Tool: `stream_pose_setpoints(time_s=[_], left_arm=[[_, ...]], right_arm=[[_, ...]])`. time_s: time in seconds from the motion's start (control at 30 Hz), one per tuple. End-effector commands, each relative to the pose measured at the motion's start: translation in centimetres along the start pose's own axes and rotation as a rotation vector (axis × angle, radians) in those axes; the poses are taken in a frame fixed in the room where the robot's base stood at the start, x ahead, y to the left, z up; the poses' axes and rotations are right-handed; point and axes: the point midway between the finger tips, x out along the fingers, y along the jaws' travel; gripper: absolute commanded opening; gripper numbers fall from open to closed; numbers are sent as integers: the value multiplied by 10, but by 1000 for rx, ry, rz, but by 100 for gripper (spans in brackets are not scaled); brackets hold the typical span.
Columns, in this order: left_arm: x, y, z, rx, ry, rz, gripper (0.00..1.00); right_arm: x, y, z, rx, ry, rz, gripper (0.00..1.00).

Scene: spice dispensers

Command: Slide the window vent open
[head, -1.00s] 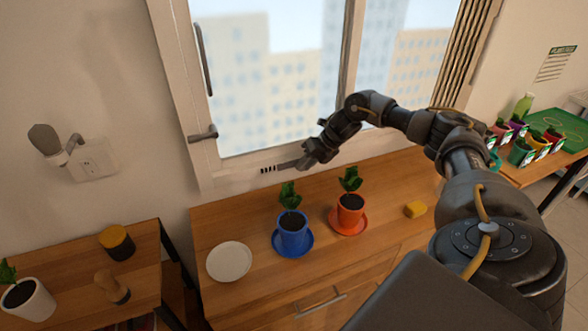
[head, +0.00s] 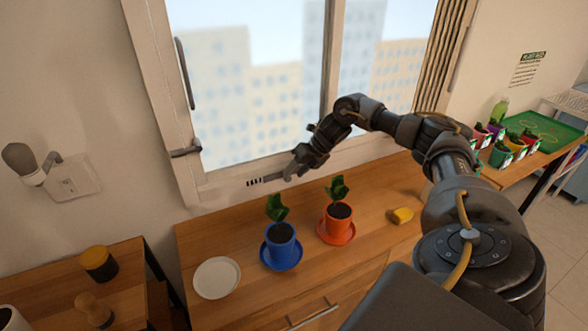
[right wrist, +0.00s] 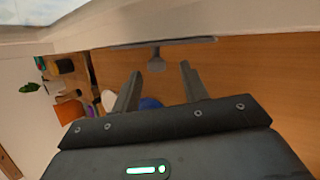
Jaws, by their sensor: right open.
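The window vent (head: 254,182) is a row of dark slots in the lower window frame, with a grey strip to its right. My right gripper (head: 288,174) is at the right end of this strip, in front of the frame. In the right wrist view a grey bar with a small tab (right wrist: 156,62) runs along the frame. The tab lies between the two spread fingers of my right gripper (right wrist: 159,72), near their tips. I see no clear contact with either finger. The gripper hides part of the vent in the head view. My left gripper is not in view.
A window handle (head: 186,151) sticks out at the left of the frame.

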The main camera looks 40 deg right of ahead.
Motion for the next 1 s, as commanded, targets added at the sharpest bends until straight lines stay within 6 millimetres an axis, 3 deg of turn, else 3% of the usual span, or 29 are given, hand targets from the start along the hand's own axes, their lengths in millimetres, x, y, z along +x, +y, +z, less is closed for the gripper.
stream_pose_setpoints(time_s=[0.2, 0.43, 0.6, 1.0], left_arm=[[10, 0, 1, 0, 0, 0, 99], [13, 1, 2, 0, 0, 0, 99], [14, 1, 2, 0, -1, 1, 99], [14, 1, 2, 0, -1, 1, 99]], right_arm=[[-45, -2, 1, 1, -7, -1, 44], [-79, -2, 0, 2, -4, -1, 44], [-89, -2, 0, 2, -3, -1, 44], [-90, -2, -1, 2, -2, -1, 44]])
